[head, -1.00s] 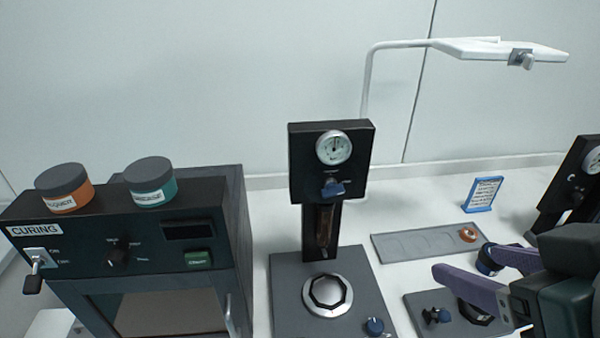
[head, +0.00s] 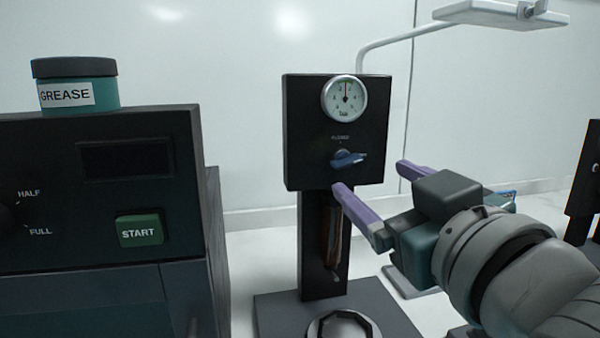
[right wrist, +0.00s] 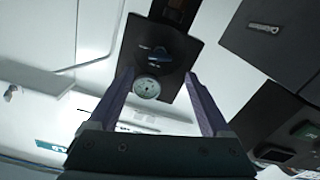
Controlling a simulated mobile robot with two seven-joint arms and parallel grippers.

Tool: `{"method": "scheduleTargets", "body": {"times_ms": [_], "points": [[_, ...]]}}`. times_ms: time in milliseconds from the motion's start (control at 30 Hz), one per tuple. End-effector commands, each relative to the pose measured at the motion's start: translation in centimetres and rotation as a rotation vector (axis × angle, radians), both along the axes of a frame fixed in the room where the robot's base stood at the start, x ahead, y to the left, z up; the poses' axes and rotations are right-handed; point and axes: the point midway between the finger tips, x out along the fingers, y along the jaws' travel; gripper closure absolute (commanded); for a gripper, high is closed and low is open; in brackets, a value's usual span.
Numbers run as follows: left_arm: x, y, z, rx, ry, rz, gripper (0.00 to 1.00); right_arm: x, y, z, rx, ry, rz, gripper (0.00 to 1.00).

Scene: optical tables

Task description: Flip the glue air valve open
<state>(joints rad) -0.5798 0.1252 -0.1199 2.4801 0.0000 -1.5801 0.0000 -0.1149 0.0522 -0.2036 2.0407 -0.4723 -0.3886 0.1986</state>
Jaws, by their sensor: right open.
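The air valve is a small blue lever (head: 346,158) on the front of a black panel (head: 300,140), below a round white gauge (head: 344,98). Its handle points to the right, roughly level. My right gripper (head: 372,178) is open and empty, in front of the panel and a little below and right of the lever, with no visible contact. In the right wrist view the lever (right wrist: 160,54) and the gauge (right wrist: 146,87) show between and beyond the two purple fingers (right wrist: 155,88). My left gripper is out of view.
A dark curing oven (head: 80,220) with a green START button (head: 140,230) stands at the left, a grease jar (head: 75,85) on top. A grey base with a round fixture (head: 343,325) lies below the panel. A white lamp arm (head: 400,40) rises behind. Another black panel is at the right edge.

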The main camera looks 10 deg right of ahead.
Motion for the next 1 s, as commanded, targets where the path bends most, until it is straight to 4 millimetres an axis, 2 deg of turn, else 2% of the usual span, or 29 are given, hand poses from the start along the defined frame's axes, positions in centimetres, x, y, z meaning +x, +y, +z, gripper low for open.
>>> {"method": "scheduleTargets", "body": {"times_ms": [200,400,800,1000], "points": [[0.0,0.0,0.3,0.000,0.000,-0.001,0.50,4.2,0.1,0.1,0.000,-0.001,-0.001,0.18],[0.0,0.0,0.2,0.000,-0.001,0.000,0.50,6.6,0.2,0.0,0.001,0.002,-0.001,0.18],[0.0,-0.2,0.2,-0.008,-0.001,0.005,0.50,7.3,0.2,0.0,0.001,0.002,-0.001,0.18],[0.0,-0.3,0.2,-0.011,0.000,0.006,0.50,7.3,0.2,0.0,0.001,0.002,-0.001,0.40]]}}
